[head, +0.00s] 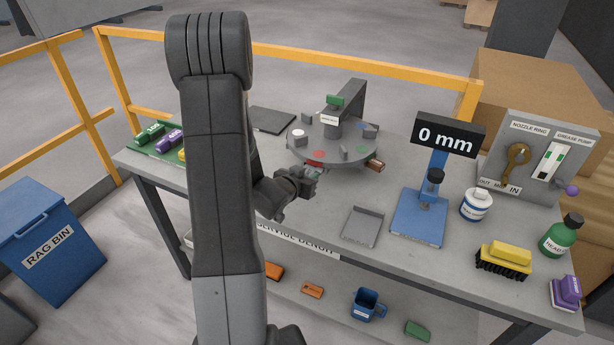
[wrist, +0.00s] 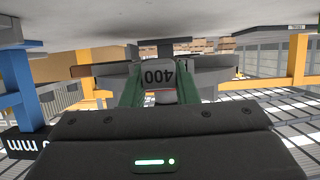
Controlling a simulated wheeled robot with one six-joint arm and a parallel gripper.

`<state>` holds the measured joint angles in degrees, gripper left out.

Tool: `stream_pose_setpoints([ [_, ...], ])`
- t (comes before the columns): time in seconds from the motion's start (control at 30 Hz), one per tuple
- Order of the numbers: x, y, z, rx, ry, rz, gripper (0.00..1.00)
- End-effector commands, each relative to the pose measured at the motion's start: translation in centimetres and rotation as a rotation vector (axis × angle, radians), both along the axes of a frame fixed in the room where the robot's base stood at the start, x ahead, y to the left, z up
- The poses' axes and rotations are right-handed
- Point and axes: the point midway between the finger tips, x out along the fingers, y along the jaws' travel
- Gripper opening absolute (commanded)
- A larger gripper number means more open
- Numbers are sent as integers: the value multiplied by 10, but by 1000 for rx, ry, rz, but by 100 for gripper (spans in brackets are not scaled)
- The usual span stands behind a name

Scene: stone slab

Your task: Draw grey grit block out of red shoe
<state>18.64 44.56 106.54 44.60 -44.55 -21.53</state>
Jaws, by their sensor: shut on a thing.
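In the head view my gripper (head: 308,178) is at the near-left rim of the round grey turntable (head: 340,148), and the block is too small to make out there. A small red piece (head: 314,164), seemingly the red shoe, shows at that rim just beyond my gripper. The fingers hide part of this spot, so I cannot tell whether the block is still seated in it.
Grey tray (head: 363,225), blue gauge stand (head: 420,215) reading 0 mm and white jar (head: 476,204) stand to the right. A green mat (head: 146,145) with coloured blocks lies far left. A yellow rail (head: 370,70) runs behind. Bare bench lies around the grey tray.

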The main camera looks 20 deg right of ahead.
Motion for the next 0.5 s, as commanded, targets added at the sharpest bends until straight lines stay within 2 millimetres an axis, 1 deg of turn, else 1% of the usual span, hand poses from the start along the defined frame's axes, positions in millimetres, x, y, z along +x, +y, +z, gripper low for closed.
stream_pose_setpoints([
  [0.5,-9,12,0,-1,-1,1,0],
])
